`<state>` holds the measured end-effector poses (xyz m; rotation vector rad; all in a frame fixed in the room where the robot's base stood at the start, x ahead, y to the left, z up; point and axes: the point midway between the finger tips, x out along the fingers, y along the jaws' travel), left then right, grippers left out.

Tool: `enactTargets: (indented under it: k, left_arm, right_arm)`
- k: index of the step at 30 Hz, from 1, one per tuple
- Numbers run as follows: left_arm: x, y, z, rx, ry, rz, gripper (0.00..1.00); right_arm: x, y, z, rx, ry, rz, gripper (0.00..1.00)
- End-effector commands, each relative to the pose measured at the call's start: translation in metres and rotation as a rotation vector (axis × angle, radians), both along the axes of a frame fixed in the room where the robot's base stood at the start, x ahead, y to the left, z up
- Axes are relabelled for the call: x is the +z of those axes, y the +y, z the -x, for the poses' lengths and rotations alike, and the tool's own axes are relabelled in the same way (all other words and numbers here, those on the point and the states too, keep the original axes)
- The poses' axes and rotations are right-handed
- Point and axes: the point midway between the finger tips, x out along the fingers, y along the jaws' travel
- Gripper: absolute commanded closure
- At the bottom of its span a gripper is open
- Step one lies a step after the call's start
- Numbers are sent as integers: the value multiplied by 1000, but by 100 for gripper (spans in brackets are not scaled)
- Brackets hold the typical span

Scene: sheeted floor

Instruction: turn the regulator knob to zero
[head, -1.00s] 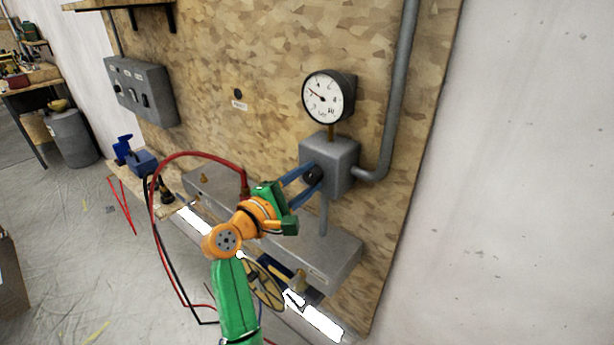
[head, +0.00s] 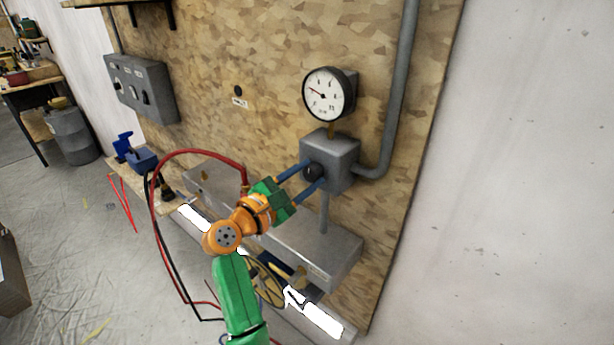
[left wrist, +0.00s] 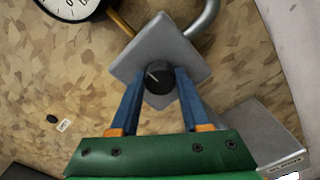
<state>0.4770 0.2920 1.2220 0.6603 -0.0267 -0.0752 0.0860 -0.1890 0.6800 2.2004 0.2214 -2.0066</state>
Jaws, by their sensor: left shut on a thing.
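The black round regulator knob (head: 311,174) sits on the front of a grey regulator box (head: 341,152) on the board. My left gripper (head: 315,172) is shut on the knob, one blue finger on each side of it. In the left wrist view the knob (left wrist: 158,84) lies between the two fingertips (left wrist: 159,73), and a pale mark on its face points to the upper left. The round white gauge (head: 323,95) stands above the box, its needle pointing left and slightly up. My right gripper is not in view.
A grey pipe (head: 398,95) runs up from the box's right side. A red hose (head: 205,154) loops around the left of my arm. A grey metal ledge (head: 325,252) lies below the box. A grey switch box (head: 140,88) hangs at the upper left.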

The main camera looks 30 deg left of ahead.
Motion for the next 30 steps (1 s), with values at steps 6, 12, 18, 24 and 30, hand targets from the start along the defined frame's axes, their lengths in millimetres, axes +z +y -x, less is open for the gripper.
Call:
enactTargets:
  k: [6,12,18,24,30]
  left_arm:
    - [0,0,0,-1,0,4,100]
    - [0,0,0,0,0,4,38]
    - [0,0,0,-1,1,3,24]
    - [-3,1,7,2,1,3,24]
    - [-4,4,49,3,2,-2,24]
  right_arm:
    - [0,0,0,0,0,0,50]
    - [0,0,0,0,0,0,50]
    - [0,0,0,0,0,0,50]
    - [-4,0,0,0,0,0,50]
    - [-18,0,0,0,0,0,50]
